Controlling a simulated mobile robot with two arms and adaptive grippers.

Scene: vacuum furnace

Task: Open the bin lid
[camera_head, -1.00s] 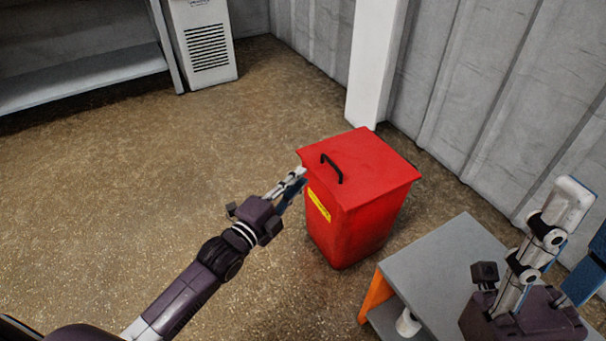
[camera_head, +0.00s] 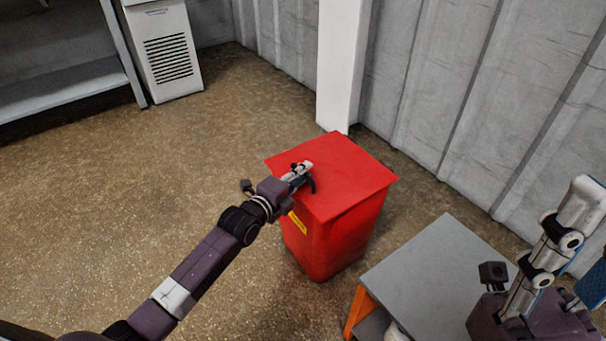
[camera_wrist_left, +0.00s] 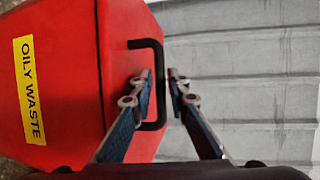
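The red bin (camera_head: 335,235) stands on the floor with its red lid (camera_head: 350,175) down. Its yellow label reads OILY WASTE in the left wrist view (camera_wrist_left: 29,90). A black bar handle (camera_head: 313,186) sits on the lid near the edge facing my left arm. My left gripper (camera_head: 306,170) is at this handle and partly hides it. In the left wrist view, the handle (camera_wrist_left: 158,85) runs between the two open fingertips, with small gaps; contact cannot be told. My right gripper (camera_head: 585,225) is up close at the right edge, fingers apart, partly cut off.
A grey-topped table (camera_head: 430,270) with an orange leg stands right of the bin, below my right gripper. A white post (camera_head: 340,70) and corrugated wall (camera_head: 430,80) are behind the bin. A white cabinet (camera_head: 165,50) and grey shelf (camera_head: 65,90) stand back left. The floor on the left is clear.

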